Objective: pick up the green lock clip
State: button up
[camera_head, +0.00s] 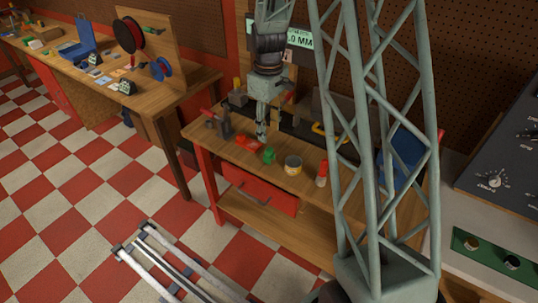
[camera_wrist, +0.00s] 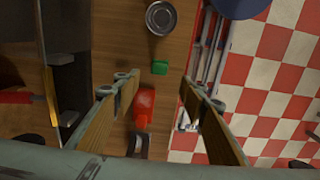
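The green lock clip (camera_head: 269,155) lies on the wooden workbench, beside a red object (camera_head: 247,143). In the wrist view the green clip (camera_wrist: 160,67) shows small, beyond the fingertips and between their lines. My gripper (camera_head: 262,133) hangs above the bench near the clip, pointing down. In the wrist view my gripper (camera_wrist: 160,82) is open, with its two wood-coloured fingers wide apart and nothing between them. The red object (camera_wrist: 145,105) shows below, between the fingers. The clip is apart from both fingers.
An open tin (camera_head: 293,165) stands right of the clip, and a red-and-white bottle (camera_head: 321,174) stands farther right. A dark vise-like tool (camera_head: 220,124) is at the left. The bench's front edge (camera_wrist: 184,60) runs close to the clip. Another workbench (camera_head: 175,92) stands at the left.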

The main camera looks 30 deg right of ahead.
aim_at(269, 149)
jog(key=shift+f, duration=3.8)
jog(key=shift+f, duration=0.15)
jog(key=shift+d+f, duration=0.1)
jog(key=shift+f, duration=2.4)
jog(key=c, duration=0.9)
jog(key=shift+r, duration=0.15)
jog(key=shift+c, duration=0.3)
jog(key=shift+r, duration=1.65)
jog(key=s+a, duration=0.3)
jog(key=s, duration=0.4)
jog(key=s+a+r+b, duration=0.1)
jog(key=s+a, duration=0.2)
jog(key=s, duration=0.4)
jog(key=shift+s+a+r, duration=0.2)
jog(key=shift+s+r, duration=0.05)
jog(key=shift+s, duration=0.1)
